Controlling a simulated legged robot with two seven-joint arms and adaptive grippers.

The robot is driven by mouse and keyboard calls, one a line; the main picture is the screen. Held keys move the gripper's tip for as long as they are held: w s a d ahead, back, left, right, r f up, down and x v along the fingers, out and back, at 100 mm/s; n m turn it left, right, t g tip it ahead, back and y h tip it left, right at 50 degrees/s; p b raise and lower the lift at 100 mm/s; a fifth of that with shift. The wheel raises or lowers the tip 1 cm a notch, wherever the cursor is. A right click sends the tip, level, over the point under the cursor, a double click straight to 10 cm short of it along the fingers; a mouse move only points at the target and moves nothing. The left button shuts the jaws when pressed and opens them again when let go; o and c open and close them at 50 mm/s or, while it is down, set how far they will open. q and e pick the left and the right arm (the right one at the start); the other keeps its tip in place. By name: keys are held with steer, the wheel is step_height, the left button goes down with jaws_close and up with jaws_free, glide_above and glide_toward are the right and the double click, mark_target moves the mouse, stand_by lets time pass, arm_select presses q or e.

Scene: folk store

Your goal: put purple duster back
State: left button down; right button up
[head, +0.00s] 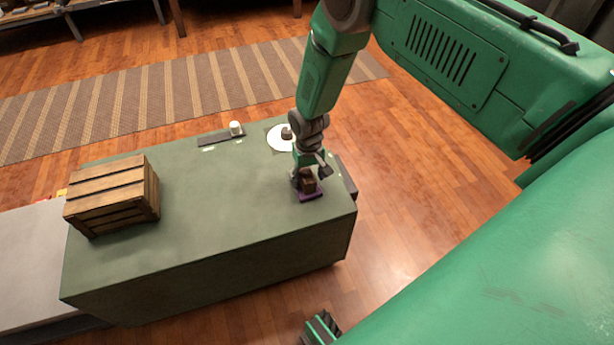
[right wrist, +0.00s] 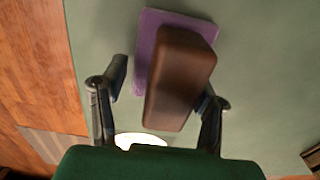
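The purple duster (head: 310,195) sits near the right end of the green table (head: 215,215). It has a brown block handle above a flat purple base. In the right wrist view the brown handle (right wrist: 182,80) and the purple base (right wrist: 147,50) show clearly. My right gripper (head: 312,172) reaches down over it. In the wrist view its fingers (right wrist: 162,98) are spread on either side of the handle. The left one in the picture stands apart from it; the other is close to the handle, and I cannot tell whether it touches.
A wooden crate (head: 112,192) stands at the table's left end. A white disc (head: 278,144) with a small dark object lies behind the gripper. A white cup-like object (head: 236,128) stands by a dark strip (head: 215,138) at the far edge. The table's middle is clear.

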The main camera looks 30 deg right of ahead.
mark_target(308, 170)
steer(key=shift+d+r, duration=0.2)
steer(key=shift+r, duration=0.2)
steer(key=r+p, duration=0.1)
steer(key=r, duration=0.2)
steer(key=r+p, duration=0.2)
steer(key=r, duration=0.2)
steer(key=r+p, duration=0.1)
steer(key=r, duration=0.3)
steer(key=shift+a, duration=0.3)
steer(key=shift+d+r+p, duration=0.2)
steer(key=shift+r+p, duration=0.05)
steer(key=shift+p, duration=0.05)
steer(key=s+a+f+n, duration=0.1)
steer(key=s+f, duration=0.2)
steer(key=s, duration=0.5)
steer(key=s+a+f+n, duration=0.1)
steer(key=s+a+f, duration=0.15)
steer(key=s, duration=0.55)
steer(key=s+r+n, duration=0.1)
steer(key=s+r, duration=0.1)
steer(key=s, duration=1.2)
steer(key=shift+s+t, duration=0.3)
steer(key=shift+s, duration=0.05)
steer(key=shift+r, duration=0.1)
